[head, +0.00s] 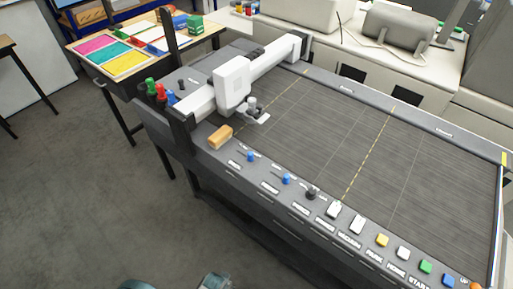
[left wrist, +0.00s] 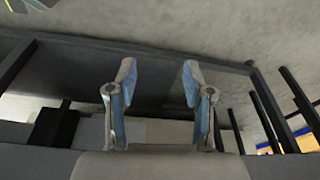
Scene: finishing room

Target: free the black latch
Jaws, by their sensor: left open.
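The black latch (head: 312,193) is a small dark knob on the front panel of a large flatbed cutting machine in the head view. It sits to the right of two blue latches (head: 287,179), before a row of push buttons. In the left wrist view my left gripper (left wrist: 157,75) is open, its two blue-padded fingers apart with nothing between them. That view faces the grey floor and a dark frame, and the black latch does not show there. My right gripper is not in view.
The machine bed (head: 340,130) is wide and bare. A white carriage (head: 232,85) on a gantry stands at its left, near a tan block (head: 220,136). Coloured buttons (head: 382,240) line the right of the panel. A table with coloured sheets (head: 122,62) stands behind. Floor before the machine is clear.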

